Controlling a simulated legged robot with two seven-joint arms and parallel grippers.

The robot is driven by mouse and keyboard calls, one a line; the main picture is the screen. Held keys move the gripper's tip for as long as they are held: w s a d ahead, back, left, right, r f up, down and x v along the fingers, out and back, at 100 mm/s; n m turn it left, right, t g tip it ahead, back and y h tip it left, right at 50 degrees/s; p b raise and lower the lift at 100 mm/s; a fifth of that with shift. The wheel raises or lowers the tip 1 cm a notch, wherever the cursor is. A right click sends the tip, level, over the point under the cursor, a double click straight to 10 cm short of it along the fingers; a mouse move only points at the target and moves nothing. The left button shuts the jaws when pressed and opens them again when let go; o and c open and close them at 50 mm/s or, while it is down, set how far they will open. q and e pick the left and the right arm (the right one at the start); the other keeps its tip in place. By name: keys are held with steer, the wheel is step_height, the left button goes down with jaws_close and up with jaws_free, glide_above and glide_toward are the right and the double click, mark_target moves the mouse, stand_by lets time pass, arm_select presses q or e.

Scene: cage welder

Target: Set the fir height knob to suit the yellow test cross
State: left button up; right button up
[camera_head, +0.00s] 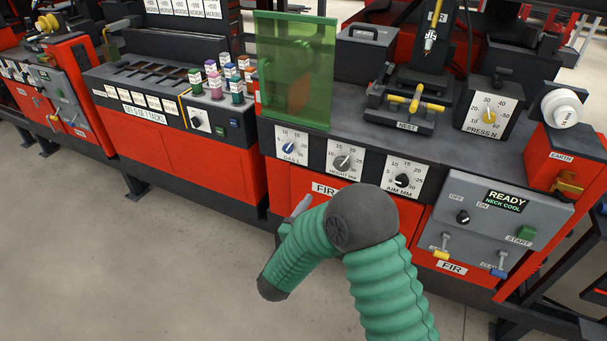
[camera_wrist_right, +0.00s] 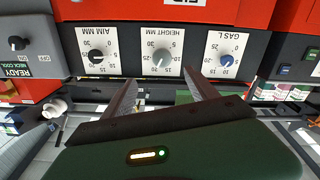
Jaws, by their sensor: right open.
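The grey height knob (camera_head: 342,162) sits on a white dial marked HEIGHT MM, in the middle of three dials on the red FIR station's front. It also shows in the right wrist view (camera_wrist_right: 161,60), upside down; its exact setting is too small to read. The yellow test cross (camera_head: 415,101) lies in the dark nest (camera_head: 407,124) on top of the station. My right gripper (camera_wrist_right: 160,82) is open and empty, its two fingers apart on either side of the line to the height knob, short of it. In the head view my arm hides most of it. My left gripper is out of view.
The blue gas knob (camera_head: 289,147) is left of the height dial, the black aim knob (camera_head: 401,180) right. A green transparent screen (camera_head: 294,70) stands above. The READY panel (camera_head: 497,215) with switches is at right. Bare floor (camera_head: 150,240) lies at lower left.

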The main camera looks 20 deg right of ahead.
mark_target(342, 167)
steer(key=x, duration=0.3)
steer(key=b+x, duration=0.1)
steer(key=x, duration=0.3)
steer(key=w+b+x, duration=0.1)
steer(key=x, duration=0.3)
steer(key=shift+a+r, duration=0.2)
steer(key=shift+a, duration=0.1)
steer(key=x, duration=0.3)
steer(key=b+x, duration=0.1)
steer(key=x, duration=0.1)
steer(key=shift+s+d+f, duration=0.25)
steer(key=shift+s+d, duration=0.1)
steer(key=shift+s, duration=0.05)
steer(key=shift+a+r, duration=0.2)
steer(key=shift+a, duration=0.35)
steer(key=shift+c, duration=0.8)
steer(key=shift+r, duration=0.1)
steer(key=c, duration=0.5)
steer(key=shift+s, duration=0.1)
steer(key=c, duration=0.5)
steer(key=shift+c, duration=1)
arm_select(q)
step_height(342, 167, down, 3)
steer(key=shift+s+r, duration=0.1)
